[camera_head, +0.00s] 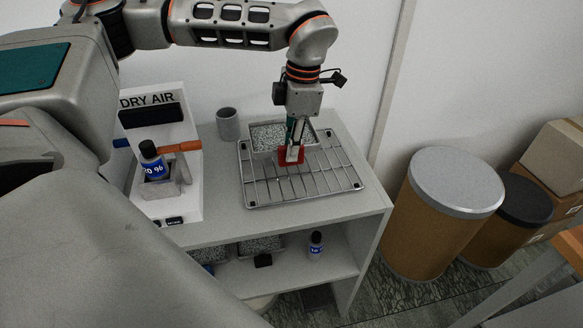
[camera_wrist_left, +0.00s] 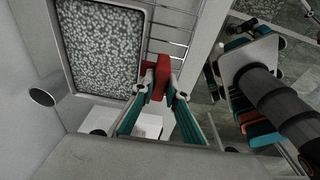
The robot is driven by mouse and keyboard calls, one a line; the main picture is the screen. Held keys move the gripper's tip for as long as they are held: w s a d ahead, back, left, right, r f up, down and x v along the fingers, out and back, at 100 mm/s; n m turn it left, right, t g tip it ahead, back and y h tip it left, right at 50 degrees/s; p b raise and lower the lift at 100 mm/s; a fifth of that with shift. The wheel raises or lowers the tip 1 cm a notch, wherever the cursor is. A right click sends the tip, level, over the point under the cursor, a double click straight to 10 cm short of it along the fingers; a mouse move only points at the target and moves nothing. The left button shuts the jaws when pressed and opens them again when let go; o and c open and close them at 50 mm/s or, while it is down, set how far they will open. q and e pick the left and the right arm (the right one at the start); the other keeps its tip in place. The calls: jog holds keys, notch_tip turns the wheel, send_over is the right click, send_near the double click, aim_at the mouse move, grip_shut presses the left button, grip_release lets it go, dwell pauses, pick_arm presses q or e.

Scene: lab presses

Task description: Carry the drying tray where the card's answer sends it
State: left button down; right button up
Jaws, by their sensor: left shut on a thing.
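The drying tray (camera_head: 268,153) is a grey metal pan of speckled grains. It is at the back of the wire rack (camera_head: 305,196); whether it rests on the wires or hangs just above them I cannot tell. My left gripper (camera_head: 293,153) reaches down from above and is shut on the red grip (camera_head: 285,158) at the tray's side. In the left wrist view the tray (camera_wrist_left: 147,40) lies left of my fingers (camera_wrist_left: 160,88), with the red grip between them. A "DRY AIR" sign (camera_head: 147,99) stands on the left.
A black-capped "20 %" bottle (camera_head: 152,161) stands in a holder by the sign. A grey cup (camera_head: 228,125) is behind the rack. The shelf below holds speckled trays (camera_head: 260,245) and a bottle (camera_head: 316,245). Drums (camera_head: 435,220) stand on the floor right.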

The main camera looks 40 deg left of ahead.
pick_arm(q)
jog(key=shift+f, duration=1.45)
notch_tip(320, 180, down, 4)
jog(key=shift+r, duration=0.25)
jog(key=c, duration=2)
grip_release()
